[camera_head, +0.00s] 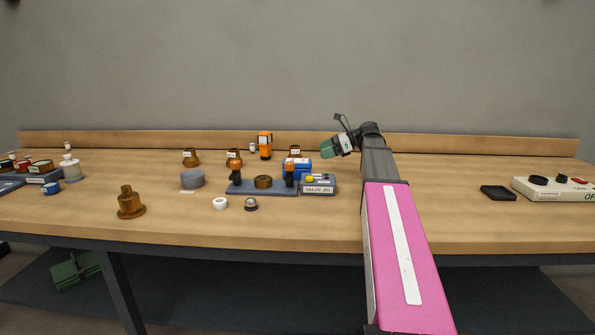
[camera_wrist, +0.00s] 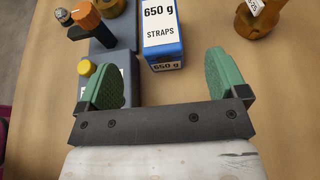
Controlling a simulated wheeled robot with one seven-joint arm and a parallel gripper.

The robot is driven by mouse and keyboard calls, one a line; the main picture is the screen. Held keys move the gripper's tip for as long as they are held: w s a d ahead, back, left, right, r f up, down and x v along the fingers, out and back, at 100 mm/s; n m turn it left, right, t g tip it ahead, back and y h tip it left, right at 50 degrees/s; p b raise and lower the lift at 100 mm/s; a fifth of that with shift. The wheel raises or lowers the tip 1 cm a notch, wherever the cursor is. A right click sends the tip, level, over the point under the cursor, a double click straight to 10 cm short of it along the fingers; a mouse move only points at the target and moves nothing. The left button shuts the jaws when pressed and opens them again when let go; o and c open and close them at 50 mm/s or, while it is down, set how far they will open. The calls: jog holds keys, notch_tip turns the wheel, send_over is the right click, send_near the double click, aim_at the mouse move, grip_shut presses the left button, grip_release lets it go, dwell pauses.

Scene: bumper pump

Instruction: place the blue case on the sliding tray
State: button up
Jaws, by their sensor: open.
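The blue case (camera_wrist: 163,34) has white labels reading "650 g" and "STRAPS" in the wrist view. In the head view the blue case (camera_head: 297,163) stands on the table behind the grey label box. My gripper (camera_wrist: 161,76) is open and empty, with the case ahead of the gap between its green fingers. In the head view my gripper (camera_head: 333,148) is above the table, right of the case. A low blue-grey base (camera_head: 240,187) with a brown disc and dark posts with orange tops may be the sliding tray; I cannot tell for sure.
The grey label box (camera_head: 318,188) with a yellow knob adjoins the base, close to my left finger in the wrist view. Brown fittings (camera_head: 191,157) and an orange device (camera_head: 265,145) stand behind. A brown bell-shaped part (camera_head: 130,204) stands front left.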

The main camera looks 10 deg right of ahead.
aim_at(296, 160)
jog(key=x, duration=1)
jog(key=shift+a+f, duration=0.15)
jog(key=shift+f, duration=0.05)
jog(key=c, duration=1.6)
jog(key=shift+o, duration=0.2)
jog(key=shift+r, duration=0.2)
notch_tip(296, 160, up, 10)
jog(key=shift+f, duration=0.15)
